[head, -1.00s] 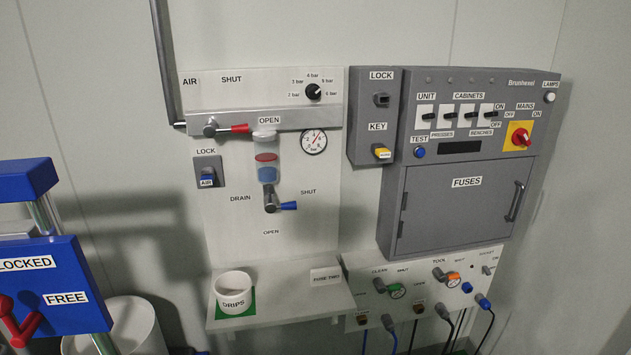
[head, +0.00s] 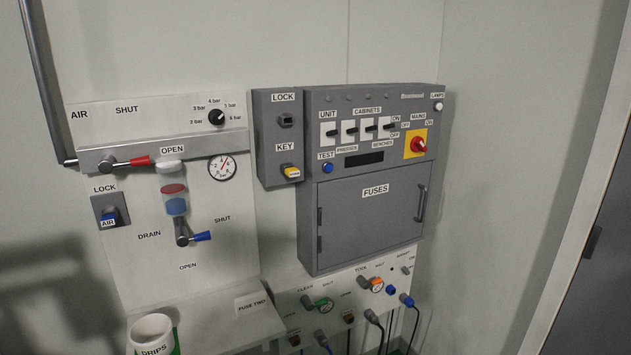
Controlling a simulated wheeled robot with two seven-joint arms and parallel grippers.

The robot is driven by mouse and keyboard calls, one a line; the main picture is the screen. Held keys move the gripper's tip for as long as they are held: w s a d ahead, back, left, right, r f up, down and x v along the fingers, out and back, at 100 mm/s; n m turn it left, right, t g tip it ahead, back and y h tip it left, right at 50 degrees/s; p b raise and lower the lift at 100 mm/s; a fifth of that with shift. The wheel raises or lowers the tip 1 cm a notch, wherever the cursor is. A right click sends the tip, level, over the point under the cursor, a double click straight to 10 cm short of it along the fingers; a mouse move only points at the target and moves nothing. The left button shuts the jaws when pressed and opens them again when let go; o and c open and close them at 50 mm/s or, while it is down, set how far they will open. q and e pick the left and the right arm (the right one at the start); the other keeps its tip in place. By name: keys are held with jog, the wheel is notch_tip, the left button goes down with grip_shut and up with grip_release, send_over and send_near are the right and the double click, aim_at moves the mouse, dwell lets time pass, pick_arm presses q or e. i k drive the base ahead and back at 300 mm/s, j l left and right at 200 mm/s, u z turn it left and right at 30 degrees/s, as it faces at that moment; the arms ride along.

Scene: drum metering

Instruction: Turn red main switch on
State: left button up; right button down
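The red main switch (head: 419,146) is a red rotary knob on a yellow plate, at the right of the grey electrical cabinet (head: 311,230) in the head view. The label MAINS is above it, with OFF at its upper left and ON at its upper right. The knob looks tilted between upright and sideways; I cannot tell its exact setting. Neither of my grippers shows in the head view.
A grey lock and key box (head: 265,150) adjoins the cabinet's left side. The fuse door (head: 370,215) is shut below the switches. A shelf with a white drips cup (head: 152,332) projects at the lower left. Hose fittings and a socket panel (head: 345,291) sit below the cabinet. Free wall lies to the right.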

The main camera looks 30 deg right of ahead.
aim_at(417, 144)
jog(key=z, duration=1.4)
